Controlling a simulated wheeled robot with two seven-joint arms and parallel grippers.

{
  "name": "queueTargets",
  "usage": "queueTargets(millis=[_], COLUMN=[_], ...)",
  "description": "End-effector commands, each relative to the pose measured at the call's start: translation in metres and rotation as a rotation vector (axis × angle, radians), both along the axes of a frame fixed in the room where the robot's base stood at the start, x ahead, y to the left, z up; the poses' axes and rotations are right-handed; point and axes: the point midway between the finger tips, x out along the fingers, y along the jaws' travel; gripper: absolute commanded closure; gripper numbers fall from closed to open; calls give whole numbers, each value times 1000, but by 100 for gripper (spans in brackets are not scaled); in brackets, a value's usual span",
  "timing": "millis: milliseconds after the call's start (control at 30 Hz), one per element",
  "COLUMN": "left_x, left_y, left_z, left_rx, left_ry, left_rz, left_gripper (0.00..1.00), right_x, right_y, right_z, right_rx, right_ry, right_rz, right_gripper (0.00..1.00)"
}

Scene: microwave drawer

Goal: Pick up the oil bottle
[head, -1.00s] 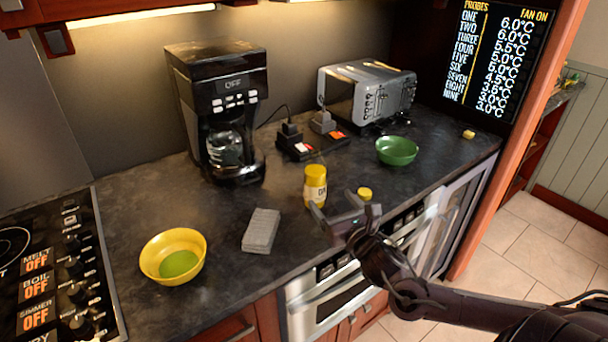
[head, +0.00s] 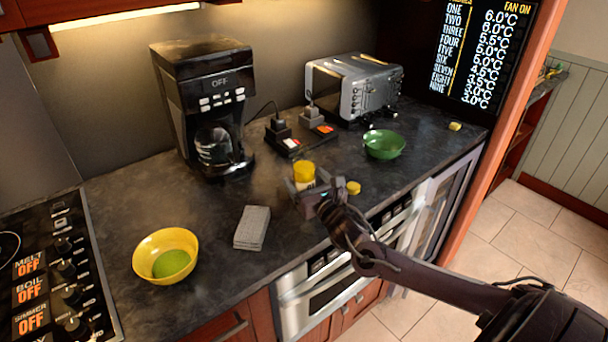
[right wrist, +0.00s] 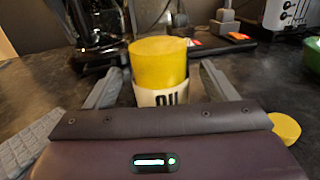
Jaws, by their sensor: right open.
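The oil bottle (head: 304,173) is yellow with a white label and stands upright on the dark counter. In the right wrist view the oil bottle (right wrist: 160,65) shows its yellow top and part of its "OIL" label; its lower part is hidden behind my gripper body. My right gripper (head: 303,188) is open at the bottle. In the right wrist view the right gripper's fingers (right wrist: 160,85) stand on either side of the bottle, with a gap visible on each side. My left gripper is not in view.
A small yellow piece (head: 353,188) lies just right of the bottle. A grey block (head: 252,228) and a yellow bowl (head: 150,245) are to the left. A green bowl (head: 384,145), coffee maker (head: 200,105), power strip (head: 300,140) and toaster (head: 355,88) stand behind.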

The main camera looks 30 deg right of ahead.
Motion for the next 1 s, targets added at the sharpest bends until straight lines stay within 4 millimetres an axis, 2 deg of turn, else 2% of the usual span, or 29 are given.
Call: queueTargets(millis=[67,500,833,1000], left_x=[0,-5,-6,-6], left_y=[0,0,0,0], left_z=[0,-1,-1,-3], left_rx=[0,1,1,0], left_ry=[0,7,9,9], left_rz=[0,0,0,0], left_gripper=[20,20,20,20], right_x=[0,0,0,0], right_y=[0,0,-1,-1], right_z=[0,0,5,21], right_rx=[0,0,0,-2], right_ry=[0,0,-4,-5], right_rz=[0,-1,-1,0], right_gripper=[22,78,78,78])
